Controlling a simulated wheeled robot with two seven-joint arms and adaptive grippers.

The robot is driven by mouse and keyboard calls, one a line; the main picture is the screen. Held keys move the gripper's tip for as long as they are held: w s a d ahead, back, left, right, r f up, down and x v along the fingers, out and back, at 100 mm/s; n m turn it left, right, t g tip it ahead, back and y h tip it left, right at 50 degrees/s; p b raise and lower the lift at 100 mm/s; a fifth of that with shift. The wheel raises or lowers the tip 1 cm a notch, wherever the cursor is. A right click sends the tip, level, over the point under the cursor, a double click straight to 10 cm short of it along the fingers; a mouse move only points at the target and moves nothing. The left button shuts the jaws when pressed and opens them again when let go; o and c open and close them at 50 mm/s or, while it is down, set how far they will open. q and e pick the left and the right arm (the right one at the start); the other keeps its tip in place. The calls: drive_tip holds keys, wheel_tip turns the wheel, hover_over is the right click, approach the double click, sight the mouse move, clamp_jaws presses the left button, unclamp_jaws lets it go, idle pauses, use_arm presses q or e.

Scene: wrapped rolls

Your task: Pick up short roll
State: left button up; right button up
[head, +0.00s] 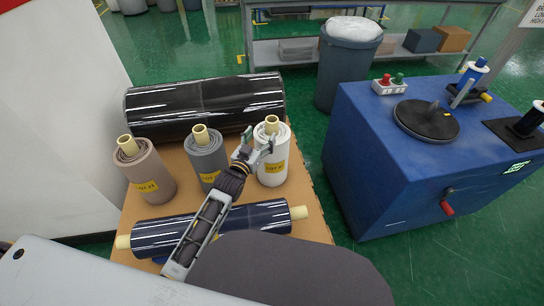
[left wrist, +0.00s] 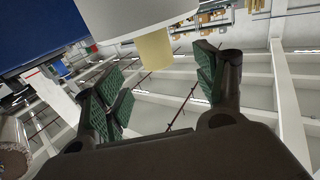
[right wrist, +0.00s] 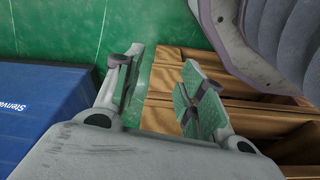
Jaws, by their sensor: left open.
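Three short wrapped rolls stand upright on a brown pallet top (head: 182,194): a beige one (head: 148,178) at left, a grey one (head: 205,160) in the middle and a white one (head: 274,165) at right. Each has a yellow label and a pale core on top. My left gripper (head: 257,150) is open at the upper left side of the white roll. In the left wrist view, the white roll (left wrist: 140,14) and its pale core (left wrist: 154,50) show just beyond the open fingers (left wrist: 162,85). My right gripper (right wrist: 160,92) is open and empty near the pallet's wooden edge.
A long black roll (head: 205,106) lies behind the upright rolls, and a long dark blue roll (head: 262,217) lies in front. A blue machine (head: 380,170) stands to the right across a green floor gap. A grey bin (head: 345,70) stands behind it.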

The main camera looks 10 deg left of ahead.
sight(268, 126)
use_arm(q)
drive_tip(key=shift+w+d, duration=0.15)
drive_tip(key=shift+w, duration=0.55)
drive_tip(key=shift+w+d, duration=0.25)
drive_tip(key=shift+w, duration=0.95)
drive_tip(key=shift+w+b, duration=0.2)
drive_tip(key=shift+b, duration=0.1)
use_arm(e)
drive_tip(key=shift+a+r, duration=0.2)
drive_tip(key=shift+r, duration=0.35)
drive_tip(key=shift+a+r, duration=0.15)
drive_tip(key=shift+r, duration=0.35)
